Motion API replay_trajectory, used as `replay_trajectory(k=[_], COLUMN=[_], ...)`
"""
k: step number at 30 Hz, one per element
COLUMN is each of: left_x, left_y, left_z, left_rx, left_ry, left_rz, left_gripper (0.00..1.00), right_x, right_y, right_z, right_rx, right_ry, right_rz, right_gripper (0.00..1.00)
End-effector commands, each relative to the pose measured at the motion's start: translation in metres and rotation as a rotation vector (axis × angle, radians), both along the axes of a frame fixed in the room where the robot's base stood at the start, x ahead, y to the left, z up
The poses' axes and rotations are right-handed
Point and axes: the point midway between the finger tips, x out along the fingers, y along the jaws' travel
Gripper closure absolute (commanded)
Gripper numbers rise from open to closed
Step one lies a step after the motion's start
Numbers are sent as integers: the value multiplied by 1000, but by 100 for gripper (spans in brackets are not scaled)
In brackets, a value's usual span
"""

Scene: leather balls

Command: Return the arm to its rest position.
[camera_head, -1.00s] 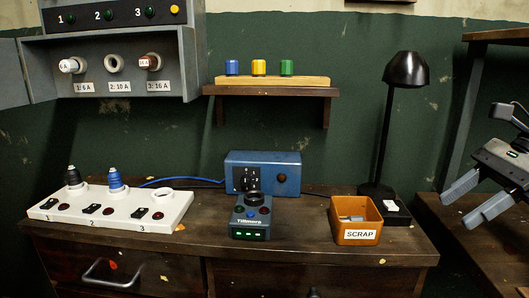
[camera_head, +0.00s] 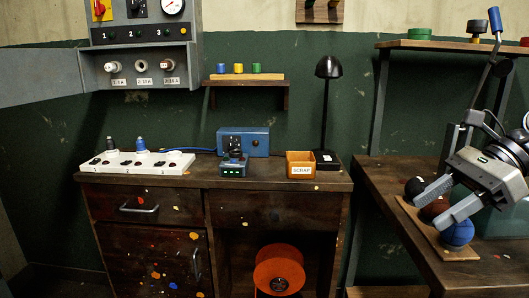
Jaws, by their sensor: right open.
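My right gripper (camera_head: 443,203) is at the right of the head view. Its two grey fingers are spread apart and point down and to the left, with nothing between them. In the picture they overlap a wooden board (camera_head: 470,253) on the right bench, which holds a blue ball (camera_head: 457,234), a brown ball (camera_head: 432,211) and a black ball (camera_head: 414,186). The fingers partly hide the balls, and I cannot tell how high above them the gripper is. My left gripper is not in view.
The right bench (camera_head: 383,181) carries the board. To its left, a desk (camera_head: 260,179) holds a white socket strip (camera_head: 137,165), a blue box (camera_head: 257,141), an orange scrap bin (camera_head: 300,164) and a black lamp (camera_head: 328,68). An orange reel (camera_head: 279,272) stands below. A shelf (camera_head: 420,44) is above the bench.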

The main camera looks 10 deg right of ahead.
Motion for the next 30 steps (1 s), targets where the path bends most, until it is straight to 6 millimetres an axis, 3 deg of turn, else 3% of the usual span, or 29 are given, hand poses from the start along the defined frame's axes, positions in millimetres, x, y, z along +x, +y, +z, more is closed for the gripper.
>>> replay_trajectory(k=[11,16,19,23,26,28,29,30], left_x=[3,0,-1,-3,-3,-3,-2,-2], left_y=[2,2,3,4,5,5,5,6], left_z=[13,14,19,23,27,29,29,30], left_rx=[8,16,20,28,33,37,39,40], left_ry=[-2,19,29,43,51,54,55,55], left_rz=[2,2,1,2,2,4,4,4], left_gripper=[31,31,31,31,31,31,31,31], right_x=[24,30,34,34,16,-8,-20,-36], right_y=[109,167,193,200,197,196,196,197], right_z=[-30,-42,-56,-97,-149,-188,-203,-221], right_rx=[470,855,1167,1560,1816,1960,-1976,-1842], right_ry=[226,510,804,1264,1638,1884,-1943,-1858], right_rz=[-95,-255,-446,-795,-1115,-1348,1421,1394], right_gripper=[51,51,51,51,51,51,51,51])
